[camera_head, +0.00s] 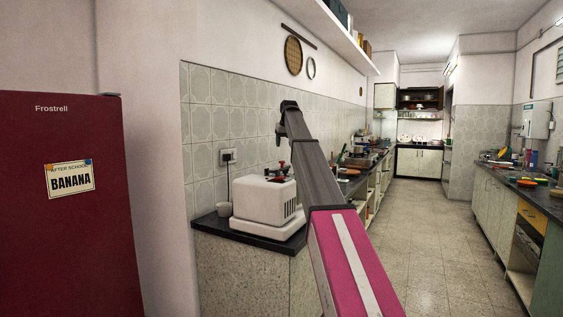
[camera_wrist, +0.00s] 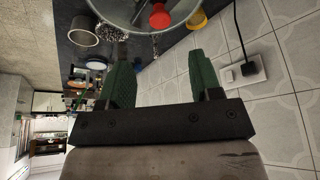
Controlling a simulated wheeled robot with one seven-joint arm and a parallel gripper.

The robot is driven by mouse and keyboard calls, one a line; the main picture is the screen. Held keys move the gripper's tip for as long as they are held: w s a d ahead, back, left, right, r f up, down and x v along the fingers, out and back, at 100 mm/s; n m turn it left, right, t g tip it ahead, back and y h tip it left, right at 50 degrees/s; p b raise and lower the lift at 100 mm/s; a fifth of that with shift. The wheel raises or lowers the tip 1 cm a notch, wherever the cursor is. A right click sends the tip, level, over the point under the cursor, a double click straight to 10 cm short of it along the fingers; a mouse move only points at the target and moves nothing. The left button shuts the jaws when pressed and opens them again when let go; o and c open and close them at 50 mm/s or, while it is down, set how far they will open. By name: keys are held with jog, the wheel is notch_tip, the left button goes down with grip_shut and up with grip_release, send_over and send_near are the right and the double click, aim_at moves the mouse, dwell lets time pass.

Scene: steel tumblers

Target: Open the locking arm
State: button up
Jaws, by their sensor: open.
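A white tabletop machine (camera_head: 265,203) stands on the near end of the dark counter. It has red knobs (camera_head: 282,163) and dark parts on top; I cannot tell which part is the locking arm. In the wrist view, a round, clear-looking rim with a red knob (camera_wrist: 159,18) shows at the top edge, partly cut off. My gripper (camera_wrist: 163,72) has two green fingers, spread apart with nothing between them. The red knob lies beyond the fingertips, apart from them. In the head view my arm reaches up above the machine, and the gripper (camera_head: 279,136) is small there.
A white wall socket (camera_wrist: 243,73) with a black plug and cord is on the tiled wall. A dark red fridge (camera_head: 70,220) is at the left, and a shelf (camera_head: 335,30) hangs above. The aisle floor (camera_head: 430,240) is clear.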

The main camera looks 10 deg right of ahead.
aim_at(280, 167)
jog(key=x, duration=1)
jog(key=shift+w+f, duration=0.1)
jog(key=shift+f, duration=0.1)
grip_shut()
